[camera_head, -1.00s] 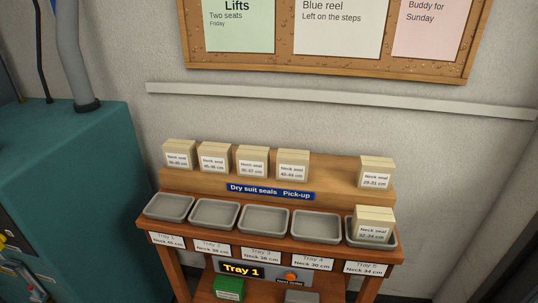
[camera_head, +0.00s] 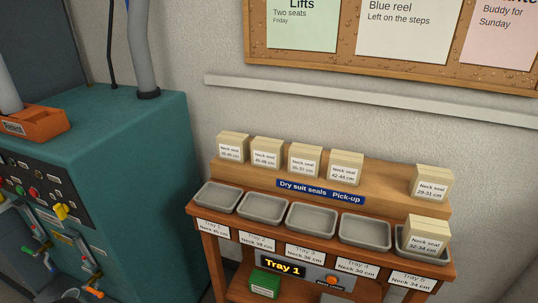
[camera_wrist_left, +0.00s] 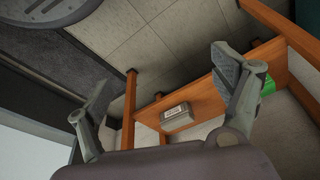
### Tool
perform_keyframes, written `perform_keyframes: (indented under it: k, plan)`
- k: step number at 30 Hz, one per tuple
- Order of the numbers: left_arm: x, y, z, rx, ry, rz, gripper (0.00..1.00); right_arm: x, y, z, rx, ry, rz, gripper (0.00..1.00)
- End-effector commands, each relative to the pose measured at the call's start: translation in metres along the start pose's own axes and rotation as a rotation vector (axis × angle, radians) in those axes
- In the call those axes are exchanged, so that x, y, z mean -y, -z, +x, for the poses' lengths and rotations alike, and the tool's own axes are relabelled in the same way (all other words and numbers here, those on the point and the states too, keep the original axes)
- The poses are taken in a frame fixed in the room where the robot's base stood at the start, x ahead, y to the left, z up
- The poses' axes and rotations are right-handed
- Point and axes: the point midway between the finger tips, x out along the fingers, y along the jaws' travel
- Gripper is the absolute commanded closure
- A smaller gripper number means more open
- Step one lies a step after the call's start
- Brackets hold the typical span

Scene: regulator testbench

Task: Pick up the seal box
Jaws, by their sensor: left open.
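In the head view, several cream seal boxes stand on the raised shelf: a far-left box with a hard-to-read range (camera_head: 232,149), one seemingly 45-48 cm (camera_head: 266,153), one 35-37 cm (camera_head: 304,161), one 42-44 cm (camera_head: 345,168) and, apart at the right, one 29-31 cm (camera_head: 431,183). A 32-34 cm box (camera_head: 427,235) sits in Tray 5 (camera_head: 405,243). Tray 1 (camera_head: 219,196) and the other trays are empty. A display reads "Tray 1" (camera_head: 283,265). My left gripper (camera_wrist_left: 165,82) is open and empty in the wrist view. My right gripper is out of view.
A lower shelf holds a green box (camera_head: 265,283) and a grey box, which shows in the wrist view (camera_wrist_left: 177,117). A teal machine (camera_head: 130,130) with valves and an orange holder (camera_head: 35,124) stands left of the bench. A wall rail (camera_head: 370,101) runs behind.

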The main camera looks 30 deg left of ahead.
Motion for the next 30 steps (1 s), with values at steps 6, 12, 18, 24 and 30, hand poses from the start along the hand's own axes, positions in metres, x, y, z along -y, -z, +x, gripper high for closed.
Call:
perform_keyframes:
  k: [6, 12, 18, 24, 30]
  plan:
    - [0.014, 0.043, -0.080, -0.092, 0.020, -0.021, 0.13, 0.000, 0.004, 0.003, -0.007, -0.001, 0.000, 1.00]
    - [0.068, 0.134, -0.155, -0.394, 0.096, -0.093, 0.13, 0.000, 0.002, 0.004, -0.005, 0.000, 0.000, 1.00]
    - [0.143, 0.234, -0.226, -0.794, 0.197, -0.184, 0.13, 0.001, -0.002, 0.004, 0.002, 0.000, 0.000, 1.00]
    - [0.208, 0.292, -0.298, -1.123, 0.284, -0.258, 0.13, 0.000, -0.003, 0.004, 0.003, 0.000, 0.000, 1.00]
    - [0.241, 0.313, -0.341, -1.294, 0.331, -0.294, 0.13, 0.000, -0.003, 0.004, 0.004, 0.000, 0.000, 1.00]
